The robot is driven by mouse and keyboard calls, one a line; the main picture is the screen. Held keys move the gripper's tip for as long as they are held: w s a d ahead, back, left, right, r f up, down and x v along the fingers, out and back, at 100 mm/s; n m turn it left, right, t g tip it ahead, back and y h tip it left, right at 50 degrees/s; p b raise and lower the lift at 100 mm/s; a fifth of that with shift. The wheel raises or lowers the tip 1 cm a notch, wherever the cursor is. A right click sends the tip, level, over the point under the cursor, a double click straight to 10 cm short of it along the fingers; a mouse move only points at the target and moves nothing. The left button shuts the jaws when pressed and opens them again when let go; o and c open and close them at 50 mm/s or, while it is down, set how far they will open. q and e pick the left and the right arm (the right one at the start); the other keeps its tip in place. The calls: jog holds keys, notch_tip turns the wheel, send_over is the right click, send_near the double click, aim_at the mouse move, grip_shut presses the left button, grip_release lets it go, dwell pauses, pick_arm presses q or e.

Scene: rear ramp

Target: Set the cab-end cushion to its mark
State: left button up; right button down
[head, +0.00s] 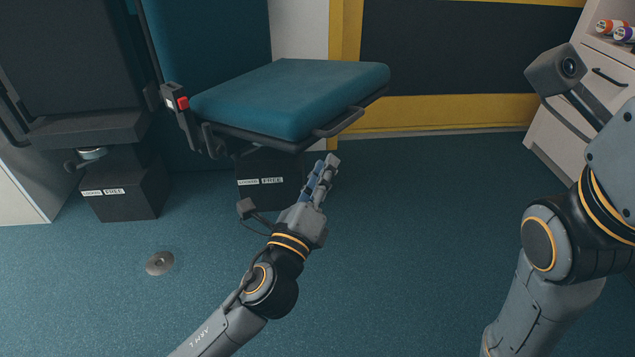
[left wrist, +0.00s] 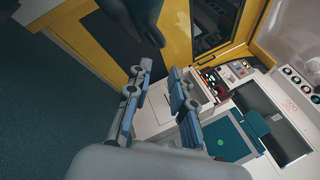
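A teal seat cushion (head: 290,97) sits level on a seat at the top middle of the head view. A dark bar handle (head: 340,122) runs along its front right edge. A red button (head: 183,103) is at its left side. A second, dark seat (head: 80,131) stands to the left; I cannot tell which is the cab-end one or make out the mark. My left gripper (head: 327,172) is below the handle, with a gap in the picture. Its fingers stand apart and empty in the left wrist view (left wrist: 157,97).
Black pedestals with LOCKED and FREE labels stand under the teal seat (head: 268,189) and the dark seat (head: 125,200). A round floor plate (head: 160,263) lies at left. White drawers (head: 577,130) stand at right. The floor between is clear. The left wrist view shows a control console (left wrist: 265,115).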

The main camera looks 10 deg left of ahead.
pick_arm(q)
jog(key=shift+v, duration=1.2)
